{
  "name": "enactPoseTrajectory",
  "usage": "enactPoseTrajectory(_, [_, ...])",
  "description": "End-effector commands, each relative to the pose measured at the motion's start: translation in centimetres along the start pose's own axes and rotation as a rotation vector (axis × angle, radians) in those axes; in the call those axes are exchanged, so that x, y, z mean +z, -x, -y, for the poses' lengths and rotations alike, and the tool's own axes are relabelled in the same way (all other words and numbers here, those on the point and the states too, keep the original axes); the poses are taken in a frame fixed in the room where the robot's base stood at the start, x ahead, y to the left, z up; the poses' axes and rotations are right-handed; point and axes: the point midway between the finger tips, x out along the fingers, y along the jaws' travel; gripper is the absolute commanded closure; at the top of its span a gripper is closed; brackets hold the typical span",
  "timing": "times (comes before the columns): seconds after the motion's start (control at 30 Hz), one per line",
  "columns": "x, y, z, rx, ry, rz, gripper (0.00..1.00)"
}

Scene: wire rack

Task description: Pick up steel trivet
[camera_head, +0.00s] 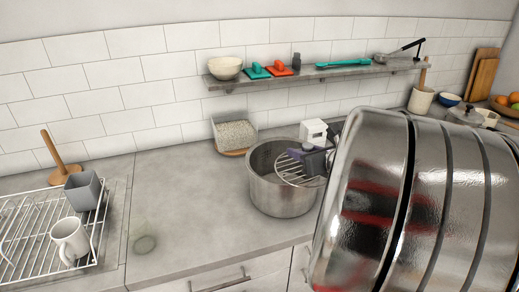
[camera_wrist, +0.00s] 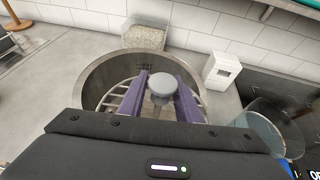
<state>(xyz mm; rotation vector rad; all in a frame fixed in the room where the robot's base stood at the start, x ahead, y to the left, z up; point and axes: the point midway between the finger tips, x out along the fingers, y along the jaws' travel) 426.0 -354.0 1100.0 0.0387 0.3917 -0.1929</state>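The steel trivet (camera_head: 291,172) is a round wire rack. My gripper (camera_head: 307,156) has purple fingers, set one on each side of a grey knob (camera_wrist: 161,86) at the trivet's middle. The fingers (camera_wrist: 164,92) look closed against the knob. The trivet's lower side and the pot's floor under it are mostly hidden.
A white box (camera_head: 313,131) stands behind the pot, and a tray of grains (camera_head: 234,136) behind left. A wire dish rack (camera_head: 28,237) with a mug (camera_head: 69,240) is at left. A glass (camera_wrist: 272,126) is right. My arm covers the head view's right side.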

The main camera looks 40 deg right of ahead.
Motion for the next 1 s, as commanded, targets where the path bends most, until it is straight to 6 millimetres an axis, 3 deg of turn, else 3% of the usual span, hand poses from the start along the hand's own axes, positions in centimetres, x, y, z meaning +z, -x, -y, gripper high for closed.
enactPoseTrajectory(0.17, [0.01, -1.2, -0.04, 0.001, 0.001, 0.0, 0.69])
enactPoseTrajectory(0.7, [0.01, -1.19, 0.0, 0.0, 0.0, 0.0, 0.69])
enactPoseTrajectory(1.0, [0.02, -1.19, -0.01, 0.0, 0.0, 0.0, 0.9])
